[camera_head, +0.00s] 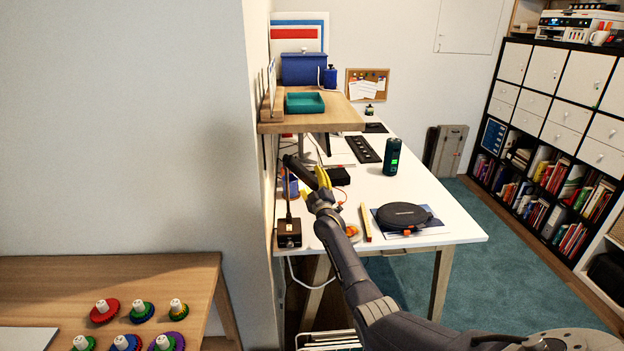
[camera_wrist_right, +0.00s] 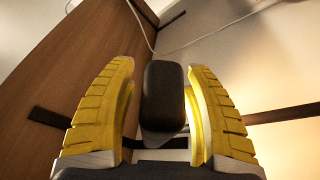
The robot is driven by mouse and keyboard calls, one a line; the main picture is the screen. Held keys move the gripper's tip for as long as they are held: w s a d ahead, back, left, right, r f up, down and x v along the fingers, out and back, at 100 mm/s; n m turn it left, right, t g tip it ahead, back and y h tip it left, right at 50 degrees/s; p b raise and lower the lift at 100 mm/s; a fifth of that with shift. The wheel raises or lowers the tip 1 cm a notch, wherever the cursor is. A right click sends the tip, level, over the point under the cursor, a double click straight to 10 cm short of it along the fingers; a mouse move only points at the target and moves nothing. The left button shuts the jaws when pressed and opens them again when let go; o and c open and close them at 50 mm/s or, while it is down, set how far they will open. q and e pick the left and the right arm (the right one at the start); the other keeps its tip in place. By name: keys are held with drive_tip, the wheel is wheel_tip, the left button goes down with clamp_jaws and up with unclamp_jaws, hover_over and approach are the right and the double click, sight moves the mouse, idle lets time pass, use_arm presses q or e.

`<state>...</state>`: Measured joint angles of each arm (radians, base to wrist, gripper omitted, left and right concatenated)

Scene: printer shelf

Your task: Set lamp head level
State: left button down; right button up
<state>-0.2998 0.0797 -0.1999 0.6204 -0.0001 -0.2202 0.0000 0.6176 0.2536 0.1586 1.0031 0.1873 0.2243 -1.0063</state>
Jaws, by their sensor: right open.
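The desk lamp stands at the near left of the white desk, with a dark base (camera_head: 289,232) and a thin upright stem. Its dark, bar-shaped head (camera_head: 298,170) is tilted, with the right end lower in the head view. My right gripper (camera_head: 322,178) has yellow fingers and is at the lower right end of the head. In the right wrist view, a dark rounded block (camera_wrist_right: 163,95), which looks like the lamp head's end, lies between the open fingers of the right gripper (camera_wrist_right: 160,68). Gaps show on both sides. My left gripper is not in view.
A wooden shelf (camera_head: 335,118) with a teal tray (camera_head: 304,103) overhangs the desk behind the lamp. On the desk (camera_head: 455,229) are a dark green can (camera_head: 391,157), a black round pouch (camera_head: 404,215) and a yellow pencil-like stick (camera_head: 366,222). A wall closes off the left.

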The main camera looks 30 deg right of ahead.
clamp_jaws()
drive_tip(key=shift+r, duration=0.2)
idle(0.5)
